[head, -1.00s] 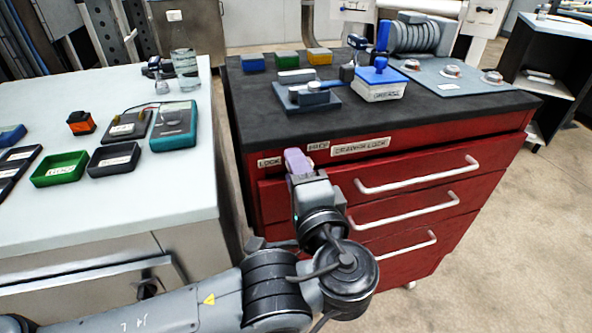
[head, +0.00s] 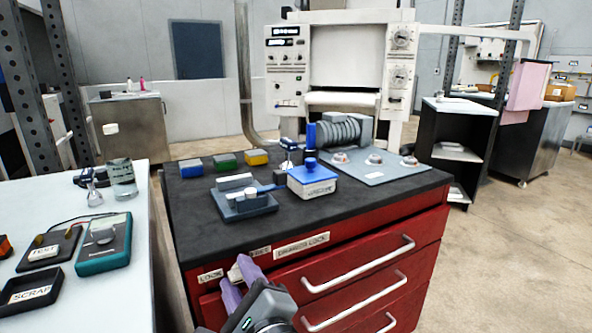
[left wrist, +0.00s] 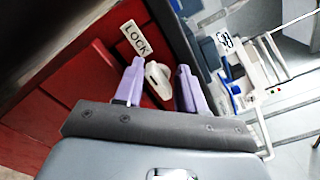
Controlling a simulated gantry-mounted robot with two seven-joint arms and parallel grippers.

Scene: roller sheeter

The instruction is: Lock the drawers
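The knob is closer to the left finger in the wrist view, and gaps show on both sides. My right gripper is out of view.
The black cabinet top (head: 215,232) carries a blue-lidded box (head: 312,180), a grey tray (head: 245,205), small coloured blocks and a grey mat with round parts. A white bench (head: 125,270) stands at left. Open floor lies at right.

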